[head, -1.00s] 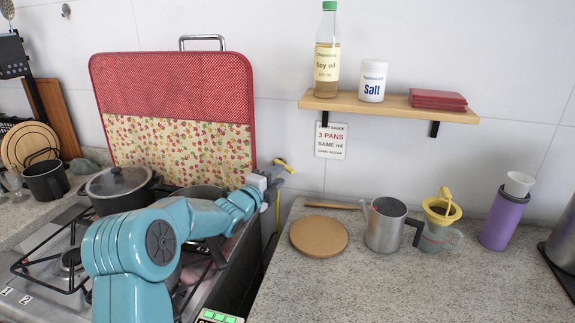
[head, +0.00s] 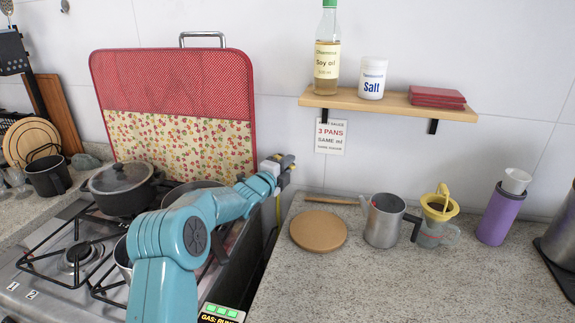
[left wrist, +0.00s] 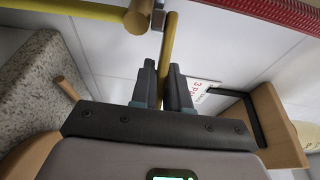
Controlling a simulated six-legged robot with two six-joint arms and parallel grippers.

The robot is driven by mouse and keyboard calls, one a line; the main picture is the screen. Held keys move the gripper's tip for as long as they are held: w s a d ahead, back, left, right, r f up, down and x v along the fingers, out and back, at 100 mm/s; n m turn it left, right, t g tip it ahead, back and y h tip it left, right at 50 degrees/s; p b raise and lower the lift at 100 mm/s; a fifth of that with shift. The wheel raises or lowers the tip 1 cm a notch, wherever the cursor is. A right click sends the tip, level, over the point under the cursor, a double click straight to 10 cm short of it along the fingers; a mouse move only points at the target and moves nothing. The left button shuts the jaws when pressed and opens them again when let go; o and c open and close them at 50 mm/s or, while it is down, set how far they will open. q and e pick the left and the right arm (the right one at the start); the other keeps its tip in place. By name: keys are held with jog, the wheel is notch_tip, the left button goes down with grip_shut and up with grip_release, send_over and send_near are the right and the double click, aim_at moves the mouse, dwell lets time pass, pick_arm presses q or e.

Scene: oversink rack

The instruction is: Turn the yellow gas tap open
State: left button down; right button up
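The yellow gas tap is on the wall behind the right side of the stove. In the left wrist view, its yellow lever (left wrist: 167,48) runs down between my fingers, beside a brass fitting (left wrist: 138,17) on a yellow pipe (left wrist: 75,8). My left gripper (left wrist: 163,75) has its dark fingers close together on either side of the lever and looks shut on it. In the head view, my left gripper (head: 287,163) is at the wall and hides most of the tap. My right gripper is not in view.
The stove (head: 45,262) with pots (head: 122,188) lies under my left arm. A red patterned cover (head: 175,75) stands behind it. The shelf (head: 385,105) is to the right. A cork mat (head: 318,230) and metal mug (head: 383,222) are on the counter.

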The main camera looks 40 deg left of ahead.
pick_arm(q)
jog(key=shift+s+a+r+m+h+p, duration=0.15)
jog(key=shift+s+r+m+h+p, duration=0.15)
jog(key=shift+m+h+p, duration=0.45)
jog(key=h+p, duration=0.1)
jog(key=m+h+p, duration=0.1)
jog(key=h, duration=0.1)
jog(key=shift+s+a+f+m, duration=0.1)
jog(key=shift+s+f+m, duration=0.15)
jog(key=shift+s, duration=0.1)
jog(key=c, duration=1.2)
grip_release()
jog(key=shift+s, duration=0.1)
